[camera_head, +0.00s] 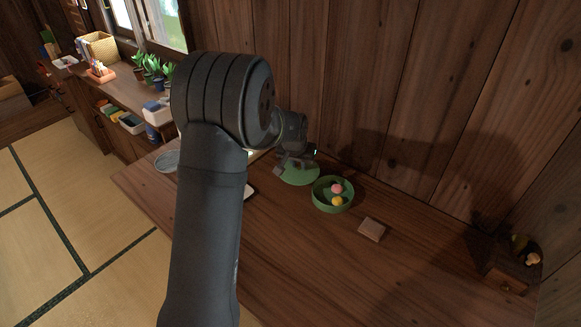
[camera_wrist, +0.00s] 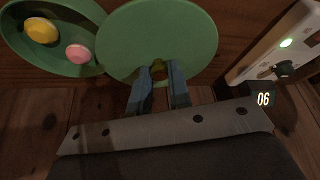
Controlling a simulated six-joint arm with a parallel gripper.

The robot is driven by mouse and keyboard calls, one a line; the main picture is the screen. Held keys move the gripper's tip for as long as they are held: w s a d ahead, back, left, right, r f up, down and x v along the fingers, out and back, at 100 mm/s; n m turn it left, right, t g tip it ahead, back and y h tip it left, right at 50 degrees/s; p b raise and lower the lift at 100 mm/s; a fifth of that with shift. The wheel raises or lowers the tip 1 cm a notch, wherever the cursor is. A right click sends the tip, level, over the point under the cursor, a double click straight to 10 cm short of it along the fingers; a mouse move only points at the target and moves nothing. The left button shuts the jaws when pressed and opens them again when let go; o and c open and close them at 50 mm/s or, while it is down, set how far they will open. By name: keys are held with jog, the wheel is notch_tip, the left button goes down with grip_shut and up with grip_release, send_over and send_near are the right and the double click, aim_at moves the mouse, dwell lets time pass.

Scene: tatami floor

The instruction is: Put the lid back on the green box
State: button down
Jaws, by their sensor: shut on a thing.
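The green box (camera_head: 322,203) is a round, open bowl-like box on the wooden desk, with a pink ball (camera_head: 336,188) and a yellow ball (camera_head: 337,201) inside. It also shows at the upper left of the wrist view (camera_wrist: 75,68). The lid (camera_wrist: 140,40) is a flat green disc. My gripper (camera_wrist: 160,76) is shut on a small knob at the lid's near part, partly hidden between the fingers. In the head view the lid (camera_head: 300,176) is just left of the box, under my gripper (camera_head: 283,167). I cannot tell whether it touches the desk.
A small wooden block (camera_head: 371,229) lies right of the box. A wooden container (camera_head: 511,268) stands at the far right. A plank wall (camera_head: 350,90) rises close behind. The desk front is clear.

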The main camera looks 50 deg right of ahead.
jog(key=s+d+r+n, duration=0.15)
jog(key=s+r, duration=0.25)
jog(key=s, duration=0.8)
jog(key=shift+m, duration=0.25)
jog(key=shift+d+f, duration=0.2)
jog(key=shift+f, duration=1.3)
jog(key=shift+d+f, duration=0.15)
jog(key=shift+f, duration=1.35)
jog(key=shift+f, duration=0.15)
jog(key=c, duration=0.8)
grip_release()
jog(key=shift+o, duration=0.2)
notch_tip(320, 180, up, 7)
